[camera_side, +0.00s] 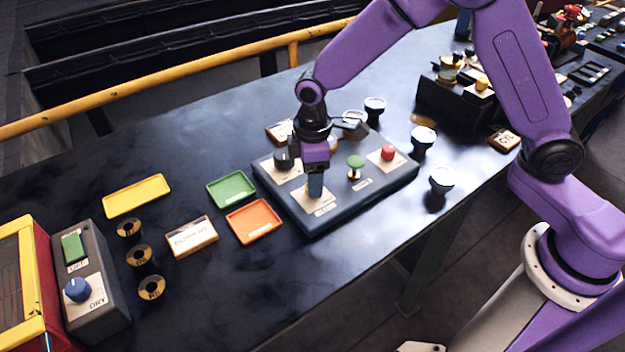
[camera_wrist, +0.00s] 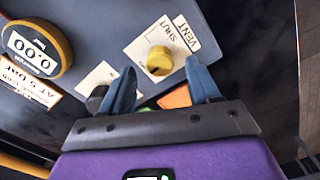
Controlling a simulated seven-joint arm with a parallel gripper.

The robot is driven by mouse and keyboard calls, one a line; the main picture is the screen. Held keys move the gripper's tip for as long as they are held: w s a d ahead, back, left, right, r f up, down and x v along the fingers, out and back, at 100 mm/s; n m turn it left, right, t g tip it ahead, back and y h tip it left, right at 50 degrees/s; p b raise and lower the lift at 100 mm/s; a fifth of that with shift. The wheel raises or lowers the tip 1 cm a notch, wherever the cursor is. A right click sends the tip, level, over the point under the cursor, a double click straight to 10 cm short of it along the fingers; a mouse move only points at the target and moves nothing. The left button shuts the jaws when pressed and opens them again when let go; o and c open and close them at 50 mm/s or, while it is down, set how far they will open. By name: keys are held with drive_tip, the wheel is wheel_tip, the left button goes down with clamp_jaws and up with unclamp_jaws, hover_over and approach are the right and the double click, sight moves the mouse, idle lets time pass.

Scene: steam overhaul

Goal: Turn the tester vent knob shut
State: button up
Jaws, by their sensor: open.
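The tester vent knob (camera_wrist: 160,60) is a round yellow knob on a pale plate (camera_wrist: 140,46) lettered SHUT and VENT in the wrist view. My gripper (camera_wrist: 161,68) is open, with one blue finger on each side of the knob in that view. I cannot tell whether the fingers touch it. In the side view my gripper (camera_side: 315,187) points down over the front plate of the dark tester box (camera_side: 345,203). There the fingers hide the knob. I cannot make out the knob's pointer position.
A black knob (camera_side: 284,160), a green button (camera_side: 355,162) and a red button (camera_side: 388,153) stand on the box close to my gripper. A yellow-rimmed gauge (camera_wrist: 35,48) reads 0.00. Orange (camera_side: 255,221) and green (camera_side: 231,189) trays lie left of the box.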

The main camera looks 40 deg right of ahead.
drive_tip(key=shift+f, duration=1)
drive_tip(key=c, duration=1)
drive_tip(key=shift+c, duration=0.2)
